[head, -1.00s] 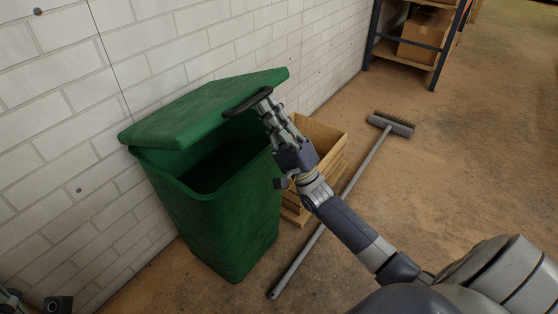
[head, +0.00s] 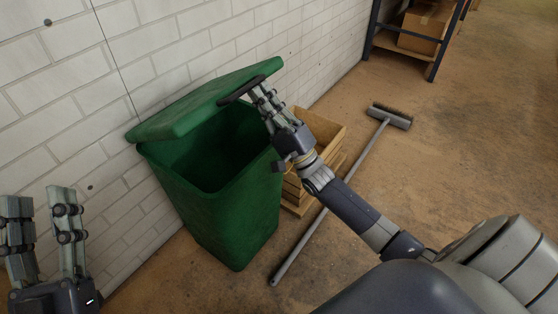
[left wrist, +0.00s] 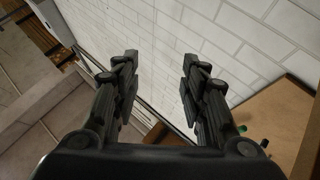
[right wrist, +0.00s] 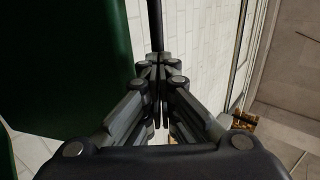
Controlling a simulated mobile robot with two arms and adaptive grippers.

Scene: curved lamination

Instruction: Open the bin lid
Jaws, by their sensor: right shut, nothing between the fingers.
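The green bin (head: 215,215) stands against the white brick wall in the head view. Its green lid (head: 205,103) is tilted up, leaving a gap that shows the dark inside. A black handle (head: 238,91) is on the lid's right edge. My right gripper (head: 260,88) is shut at the handle, its fingertips by the lid edge; nothing shows between the fingers. In the right wrist view its fingers (right wrist: 158,65) meet, with a dark bar just beyond them. My left gripper (head: 40,200) is raised at the lower left, open and empty; its spread fingers (left wrist: 158,75) also show in the left wrist view.
A wooden crate (head: 330,134) stands right of the bin, behind my right arm. A broom (head: 330,205) lies on the floor beside it. A shelf with a cardboard box (head: 426,25) stands at the back. The floor at right is clear.

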